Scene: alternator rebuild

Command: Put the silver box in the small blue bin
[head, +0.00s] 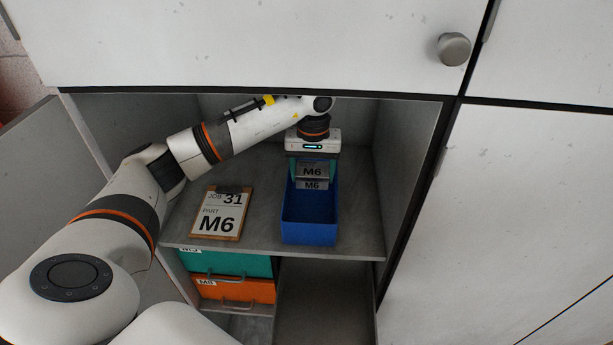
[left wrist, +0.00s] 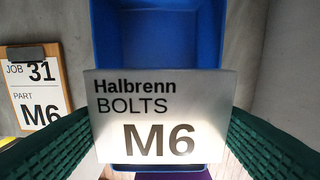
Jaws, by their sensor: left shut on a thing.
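The silver box (head: 312,171) is printed "Halbrenn BOLTS M6", readable on its face in the left wrist view (left wrist: 160,112). My left gripper (head: 312,166) is shut on it, with one green finger on each side. The small blue bin (head: 308,236) stands on the cabinet shelf. The box is over the rear part of the bin in the head view; how far above or inside its walls it is, I cannot tell. The bin (left wrist: 155,35) shows behind the box in the left wrist view, and its visible interior looks empty. My right gripper is not in view.
A clipboard (head: 218,213) reading "JOB 31 PART M6" lies on the grey shelf (head: 262,185) left of the bin. Teal (head: 226,263) and orange (head: 235,289) drawers sit below. Cabinet walls close in both sides, and a white panel (head: 250,45) hangs above the opening.

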